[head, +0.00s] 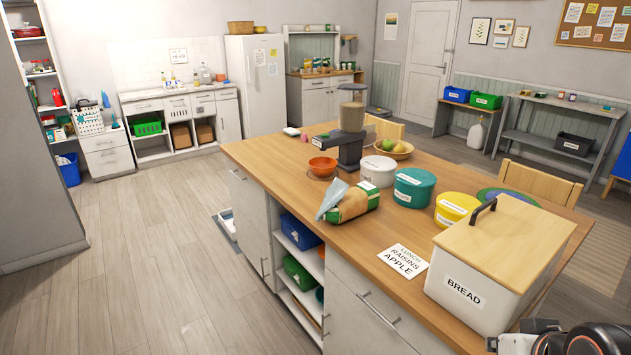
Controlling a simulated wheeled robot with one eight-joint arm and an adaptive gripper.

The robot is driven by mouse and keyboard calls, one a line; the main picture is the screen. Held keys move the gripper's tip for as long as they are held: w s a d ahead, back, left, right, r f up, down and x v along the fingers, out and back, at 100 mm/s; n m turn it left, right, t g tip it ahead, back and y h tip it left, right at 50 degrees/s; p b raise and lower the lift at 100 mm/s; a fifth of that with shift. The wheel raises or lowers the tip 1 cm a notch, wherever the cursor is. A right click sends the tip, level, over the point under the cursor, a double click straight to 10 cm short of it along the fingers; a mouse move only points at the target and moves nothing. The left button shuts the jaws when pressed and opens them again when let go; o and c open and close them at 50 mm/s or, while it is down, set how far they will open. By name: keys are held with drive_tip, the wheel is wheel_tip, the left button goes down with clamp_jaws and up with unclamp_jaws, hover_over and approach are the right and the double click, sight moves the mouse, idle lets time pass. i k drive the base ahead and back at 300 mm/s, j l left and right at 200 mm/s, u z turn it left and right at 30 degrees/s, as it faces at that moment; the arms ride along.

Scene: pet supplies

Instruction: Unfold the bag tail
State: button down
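A brown and green bag (354,203) lies on its side on the wooden top of the island (300,195), near its front edge. A pale blue-grey tail (331,199) sticks out at the bag's left end and slants down toward the counter edge. I cannot tell exactly how the tail is folded. My gripper's fingers are not visible.
Behind the bag stand an orange bowl (322,166), a feeder-like machine (351,128), and white (378,171), teal (413,188) and yellow (455,209) tubs. A bread box (497,262) and a lunch card (404,262) are at right. The counter left of the bag is clear.

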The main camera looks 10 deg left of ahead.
sight(334, 195)
drive_tip(key=i+l+u, duration=0.1)
drive_tip(key=l+u, duration=0.6)
drive_tip(key=u, duration=0.2)
drive_tip(key=l+u, duration=0.7)
drive_tip(key=l, duration=1.35)
drive_tip(key=k+j, duration=0.2)
drive_tip(key=j, duration=0.2)
drive_tip(key=k+j, duration=0.15)
drive_tip(key=j, duration=0.25)
drive_tip(key=i+j, duration=0.25)
drive_tip(key=j, duration=0.15)
drive_tip(key=i+j+z, duration=0.15)
drive_tip(key=i+j, duration=0.4)
drive_tip(key=j, duration=0.25)
drive_tip(key=z, duration=0.05)
